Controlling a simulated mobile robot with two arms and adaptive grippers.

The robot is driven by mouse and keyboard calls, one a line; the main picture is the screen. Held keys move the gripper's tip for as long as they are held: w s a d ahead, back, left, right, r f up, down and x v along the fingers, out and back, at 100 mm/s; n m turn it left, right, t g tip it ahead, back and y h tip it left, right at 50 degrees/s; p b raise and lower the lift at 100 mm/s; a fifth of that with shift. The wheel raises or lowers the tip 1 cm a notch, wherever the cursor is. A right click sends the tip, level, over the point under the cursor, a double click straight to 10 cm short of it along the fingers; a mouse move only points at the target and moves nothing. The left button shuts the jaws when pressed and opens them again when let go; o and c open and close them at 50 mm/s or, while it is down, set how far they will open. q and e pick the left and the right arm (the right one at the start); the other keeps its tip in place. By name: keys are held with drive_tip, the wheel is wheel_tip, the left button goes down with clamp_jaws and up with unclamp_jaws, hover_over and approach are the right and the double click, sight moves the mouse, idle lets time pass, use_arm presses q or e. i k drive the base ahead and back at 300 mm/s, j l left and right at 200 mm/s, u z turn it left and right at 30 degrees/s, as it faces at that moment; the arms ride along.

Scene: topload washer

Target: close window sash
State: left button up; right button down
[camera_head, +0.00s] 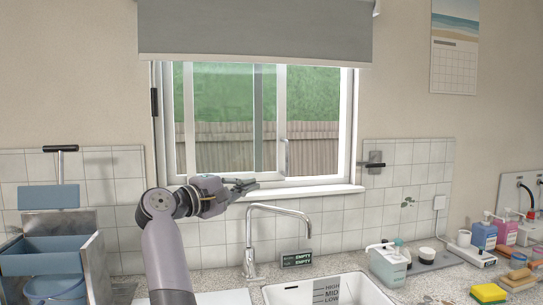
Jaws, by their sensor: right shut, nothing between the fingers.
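The window sash (281,118) is a white-framed sliding pane with an upright stile near the middle of the window and a small pale handle (285,154) on it. The sash overlaps another pane to its left. The part of the window right of the stile looks clear, and a gap lies between the stile and the white right-hand frame (346,125). My right gripper (246,186) is shut and empty, in front of the window's lower edge, left of and below the handle. I see no contact with the sash. My left gripper is not in view.
A grey blind (255,30) covers the window top. The sill (315,191) is bare. A tall tap (250,240) and sink (330,290) stand below the gripper. A blue-bin rack (48,247) is at left; bottles (388,262) and sponges (489,292) are at right.

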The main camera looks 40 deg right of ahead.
sight(283, 172)
drive_tip(key=i+l, duration=0.8)
